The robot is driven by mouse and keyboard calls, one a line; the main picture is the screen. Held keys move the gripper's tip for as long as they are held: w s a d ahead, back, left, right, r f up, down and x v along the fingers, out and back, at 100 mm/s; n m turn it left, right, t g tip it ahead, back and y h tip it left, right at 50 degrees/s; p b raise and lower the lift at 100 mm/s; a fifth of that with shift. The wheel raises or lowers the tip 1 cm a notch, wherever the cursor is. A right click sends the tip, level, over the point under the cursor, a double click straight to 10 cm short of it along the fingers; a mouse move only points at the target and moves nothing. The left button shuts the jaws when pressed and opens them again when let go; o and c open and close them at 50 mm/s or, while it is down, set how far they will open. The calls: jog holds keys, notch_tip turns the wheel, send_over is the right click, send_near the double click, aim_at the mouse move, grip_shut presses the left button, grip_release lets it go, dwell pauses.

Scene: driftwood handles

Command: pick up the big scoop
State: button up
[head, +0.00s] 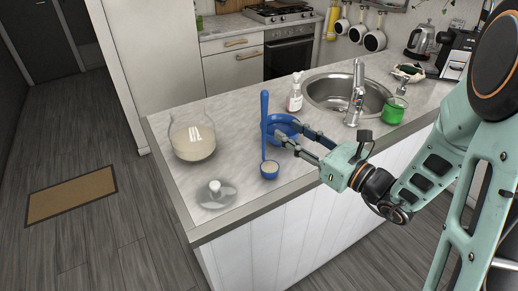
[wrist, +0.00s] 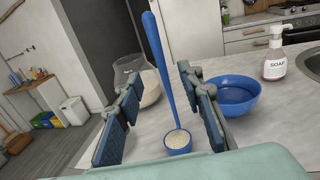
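The big scoop is blue, with a long handle (head: 264,125) and a small round cup (head: 269,172) holding something pale. Its handle stands roughly upright, leaning a little, with the cup low at the counter near its front edge. In the wrist view, the scoop (wrist: 161,62) shows between the two fingers. My gripper (head: 290,133) is open, its fingers pointing toward the scoop from the right. In the wrist view, my gripper (wrist: 160,85) has a finger on each side, apart from the handle. I cannot tell whether the cup touches the counter.
A blue bowl (head: 285,122) stands just behind the fingers, and right of them in the wrist view (wrist: 232,97). A glass jar (head: 192,140) with pale contents and a glass lid (head: 214,193) are left. A soap bottle (head: 294,96), sink and green glass (head: 394,110) are behind and right.

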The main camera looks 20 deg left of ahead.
aim_at(267, 116)
jog(key=x, duration=0.4)
jog(key=shift+w+a+p, duration=0.15)
jog(key=shift+a+p, duration=0.1)
jog(key=shift+p, duration=0.1)
jog(key=shift+r+p+x, duration=0.15)
jog(key=shift+p+x, duration=0.35)
jog(key=shift+x, duration=0.85)
jog(key=shift+r+p+x, duration=0.1)
jog(key=shift+p+x, duration=0.35)
jog(key=shift+x, duration=0.9)
jog(key=shift+c, duration=0.7)
grip_shut()
